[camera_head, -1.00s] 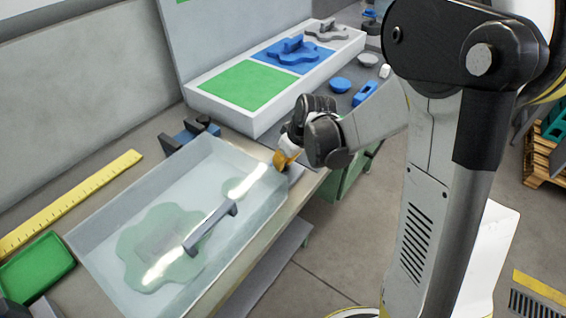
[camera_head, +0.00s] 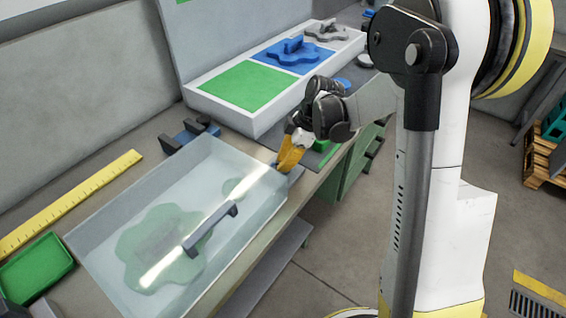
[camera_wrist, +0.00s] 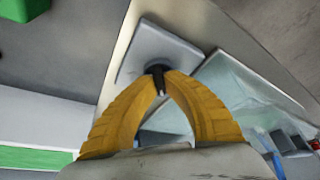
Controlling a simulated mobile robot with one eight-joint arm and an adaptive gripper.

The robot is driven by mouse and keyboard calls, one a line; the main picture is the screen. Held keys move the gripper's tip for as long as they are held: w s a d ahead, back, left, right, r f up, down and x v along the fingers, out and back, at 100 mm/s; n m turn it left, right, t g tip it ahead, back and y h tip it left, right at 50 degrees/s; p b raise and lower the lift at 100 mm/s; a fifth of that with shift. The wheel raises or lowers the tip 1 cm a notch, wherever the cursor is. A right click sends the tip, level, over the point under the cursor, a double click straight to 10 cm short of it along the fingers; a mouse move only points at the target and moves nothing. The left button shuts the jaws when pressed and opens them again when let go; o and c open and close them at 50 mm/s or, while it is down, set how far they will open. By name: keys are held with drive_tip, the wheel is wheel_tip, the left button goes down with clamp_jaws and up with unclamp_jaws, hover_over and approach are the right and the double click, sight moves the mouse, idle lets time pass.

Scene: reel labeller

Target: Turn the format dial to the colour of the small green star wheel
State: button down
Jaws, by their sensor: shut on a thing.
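My gripper (camera_head: 286,170) has yellow fingers and stands at the far right corner of the clear machine cover (camera_head: 85,240). In the wrist view my gripper (camera_wrist: 160,88) has its fingertips shut on a small dark knob (camera_wrist: 158,70), apparently the format dial, on a square grey plate (camera_wrist: 150,47). The knob is mostly hidden, and its setting and colour marks cannot be read.
A white tray (camera_head: 262,122) behind has a bare green field (camera_head: 245,86), a blue star wheel (camera_head: 292,54) and a grey one (camera_head: 328,31). A green block (camera_head: 322,145) lies close to my gripper. A yellow ruler (camera_head: 70,203) and green dish (camera_head: 38,268) are at left.

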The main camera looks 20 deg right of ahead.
drive_tip(key=shift+n+g, duration=0.3)
drive_tip(key=shift+n, duration=0.3)
drive_tip(key=c, duration=1.5)
unclamp_jaws()
drive_tip(key=v, duration=1.2)
drive_tip(key=s+a+r+m+t+h, duration=0.1)
drive_tip(key=s+m+t, duration=0.1)
drive_tip(key=s+m, duration=0.3)
drive_tip(key=s+a+r+m+t+h, duration=0.1)
drive_tip(key=s+a+m+t+h, duration=0.1)
drive_tip(key=s+m, duration=0.4)
drive_tip(key=s+a+r+m+t+h, duration=0.1)
drive_tip(key=s+r+m+t, duration=0.1)
drive_tip(key=s+m, duration=0.3)
drive_tip(key=shift+s+a, duration=0.1)
drive_tip(key=shift+s, duration=0.75)
drive_tip(key=shift+s+a, duration=0.15)
drive_tip(key=shift+s, duration=0.75)
